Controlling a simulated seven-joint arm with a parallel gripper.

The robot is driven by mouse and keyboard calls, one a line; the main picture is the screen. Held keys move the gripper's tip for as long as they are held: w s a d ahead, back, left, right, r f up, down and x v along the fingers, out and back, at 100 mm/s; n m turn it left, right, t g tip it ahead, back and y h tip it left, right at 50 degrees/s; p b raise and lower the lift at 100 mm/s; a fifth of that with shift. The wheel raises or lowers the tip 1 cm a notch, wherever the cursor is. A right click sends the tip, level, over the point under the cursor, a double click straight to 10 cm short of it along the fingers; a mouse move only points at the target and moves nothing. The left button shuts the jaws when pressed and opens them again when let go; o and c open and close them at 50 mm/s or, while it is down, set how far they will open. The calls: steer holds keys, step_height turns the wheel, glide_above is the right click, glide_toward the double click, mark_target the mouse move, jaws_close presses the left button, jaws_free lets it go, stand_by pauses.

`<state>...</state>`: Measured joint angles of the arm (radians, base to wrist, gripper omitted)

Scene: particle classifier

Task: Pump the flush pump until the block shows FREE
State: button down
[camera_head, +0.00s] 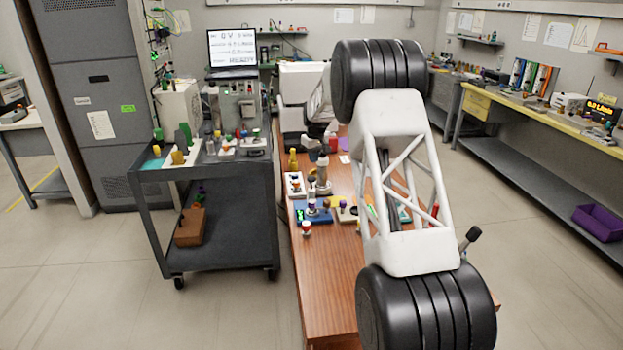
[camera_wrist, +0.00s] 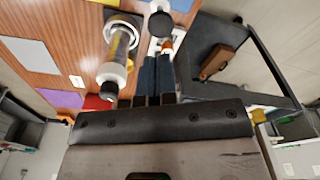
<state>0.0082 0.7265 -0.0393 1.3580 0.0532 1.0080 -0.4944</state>
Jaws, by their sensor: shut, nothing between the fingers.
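My gripper (camera_wrist: 157,62) is shut and empty, its dark fingers side by side in the wrist view. In the head view my gripper is hard to make out among dark parts behind my arm. A clear cylinder with a white collar and black knob (camera_wrist: 115,60) stands left of the fingers, apart from them. It looks like the flush pump, but I cannot be sure; an upright grey cylinder (camera_head: 323,172) in the head view may be the same thing. A small block with green marks (camera_head: 300,214) sits on the wooden bench. Its text is too small to read.
The wooden bench (camera_head: 325,290) is bare at its near end. Several small fixtures crowd its middle. A black cart (camera_head: 215,210) with a brown box (camera_head: 190,227) stands to the left. A laptop (camera_head: 233,53) shows text at the back. My arm hides the bench's right side.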

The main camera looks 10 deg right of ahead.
mark_target(312, 178)
steer(key=shift+f, duration=0.15)
stand_by(0.3)
steer(key=shift+w+a+f, duration=0.1)
steer(key=shift+w+f, duration=0.05)
steer(key=shift+f, duration=1.55)
steer(key=shift+w+a+f, duration=0.1)
steer(key=shift+w+f, duration=0.05)
steer(key=shift+f, duration=1.5)
steer(key=shift+f, duration=0.1)
